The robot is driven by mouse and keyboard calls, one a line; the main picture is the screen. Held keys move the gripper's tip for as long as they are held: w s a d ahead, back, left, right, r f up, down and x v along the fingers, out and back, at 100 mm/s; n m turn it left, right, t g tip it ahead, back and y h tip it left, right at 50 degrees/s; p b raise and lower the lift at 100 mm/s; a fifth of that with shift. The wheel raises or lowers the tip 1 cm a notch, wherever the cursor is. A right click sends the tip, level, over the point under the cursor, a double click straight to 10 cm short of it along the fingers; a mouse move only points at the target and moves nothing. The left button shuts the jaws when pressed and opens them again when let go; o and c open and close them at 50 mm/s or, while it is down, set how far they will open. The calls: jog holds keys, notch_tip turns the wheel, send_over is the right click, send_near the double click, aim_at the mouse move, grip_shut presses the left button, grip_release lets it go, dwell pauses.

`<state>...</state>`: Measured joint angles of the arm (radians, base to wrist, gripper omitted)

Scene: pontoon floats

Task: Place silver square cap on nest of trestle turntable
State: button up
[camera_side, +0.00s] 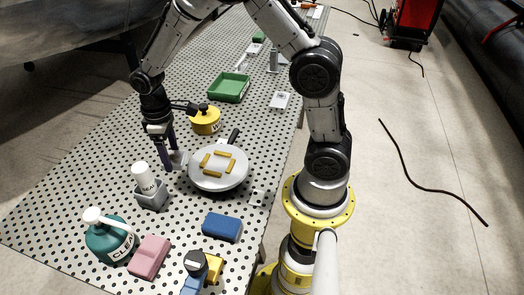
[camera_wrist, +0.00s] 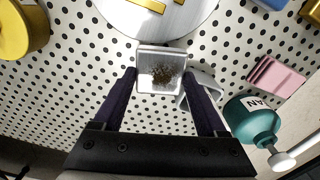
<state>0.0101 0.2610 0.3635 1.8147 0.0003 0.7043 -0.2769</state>
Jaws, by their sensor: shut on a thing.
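The silver square cap (camera_wrist: 161,54) is between the fingertips of my gripper (camera_wrist: 161,75), which is shut on it. Its open-looking face shows brown speckles in the wrist view. In the side view my gripper (camera_side: 169,166) points down just left of the turntable, and the cap (camera_side: 179,158) is partly hidden by the fingers. The turntable (camera_side: 201,181) is a round silver disc, also at the top of the wrist view (camera_wrist: 190,25). Yellow bars (camera_side: 219,153) on it outline a square nest, with bare surface between them. The cap is beside the disc, not over the nest.
A yellow round container (camera_side: 206,125) is behind the turntable. A teal bottle (camera_side: 108,243), pink block (camera_side: 150,257) and blue block (camera_side: 222,226) lie in front.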

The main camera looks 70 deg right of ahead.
jog(key=s+d+r, duration=0.2)
jog(key=s, duration=0.8)
jog(key=s+d+r+m, duration=0.1)
jog(key=s+d+r, duration=0.1)
jog(key=s, duration=0.8)
jog(key=s+d+r+m, duration=0.1)
jog(key=s+d, duration=0.3)
jog(key=s, duration=0.6)
jog(key=shift+s+r, duration=0.25)
jog(key=shift+r, duration=0.25)
jog(key=w+d+f, duration=0.8)
jog(key=w+d, duration=0.1)
jog(key=shift+d+f, duration=0.1)
jog(key=shift+f, duration=0.2)
jog(key=shift+w+d+f, duration=0.1)
jog(key=shift+d+f, duration=0.05)
jog(key=shift+f, duration=0.1)
jog(key=shift+w+d+f, duration=0.15)
jog(key=shift+f, duration=0.75)
jog(key=shift+w+d+f, duration=0.15)
jog(key=shift+f, duration=0.75)
